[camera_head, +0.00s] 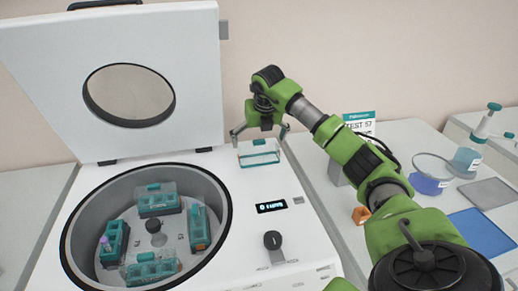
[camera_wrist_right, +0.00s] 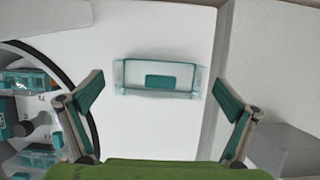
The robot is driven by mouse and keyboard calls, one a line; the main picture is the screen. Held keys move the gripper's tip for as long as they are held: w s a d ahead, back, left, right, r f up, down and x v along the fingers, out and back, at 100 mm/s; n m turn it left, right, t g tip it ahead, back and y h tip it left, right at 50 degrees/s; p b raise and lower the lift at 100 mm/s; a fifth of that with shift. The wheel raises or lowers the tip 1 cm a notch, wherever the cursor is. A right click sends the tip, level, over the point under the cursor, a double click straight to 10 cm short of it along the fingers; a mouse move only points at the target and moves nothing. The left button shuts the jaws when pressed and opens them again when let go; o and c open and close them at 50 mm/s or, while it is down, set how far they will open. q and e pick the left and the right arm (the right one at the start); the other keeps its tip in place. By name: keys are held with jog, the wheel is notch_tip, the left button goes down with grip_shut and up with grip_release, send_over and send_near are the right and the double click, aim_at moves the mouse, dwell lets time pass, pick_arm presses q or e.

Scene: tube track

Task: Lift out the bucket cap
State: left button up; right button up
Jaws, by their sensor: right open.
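A clear, teal-tinted bucket cap (camera_head: 259,152) with a teal grip block lies on the white top of the centrifuge, right of the bowl. It also shows in the wrist view (camera_wrist_right: 158,80). My right gripper (camera_head: 260,134) is open and empty above this cap; its fingers are spread to either side and apart from it in the wrist view (camera_wrist_right: 158,112). In the bowl, the rotor (camera_head: 153,226) carries several teal buckets. The rear bucket (camera_head: 157,200) appears to have a clear cap on it. My left gripper is out of view.
The centrifuge lid (camera_head: 185,85) stands open at the back. The right bench bears a sign (camera_head: 360,122), an orange block (camera_head: 361,215), flasks and a blue mat (camera_head: 484,232).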

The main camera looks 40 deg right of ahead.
jog(key=shift+w+d+f, duration=0.15)
jog(key=shift+w+f, duration=0.05)
jog(key=shift+f, duration=0.35)
jog(key=p+x, duration=0.1)
jog(key=x, duration=0.3)
jog(key=shift+w+f+p, duration=0.1)
jog(key=shift+f+p, duration=0.2)
jog(key=shift+p, duration=0.1)
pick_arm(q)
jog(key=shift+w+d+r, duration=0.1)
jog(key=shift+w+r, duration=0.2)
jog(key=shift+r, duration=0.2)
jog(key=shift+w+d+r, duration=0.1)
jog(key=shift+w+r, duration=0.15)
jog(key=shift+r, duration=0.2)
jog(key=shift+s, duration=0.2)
pick_arm(e)
jog(key=c, duration=0.8)
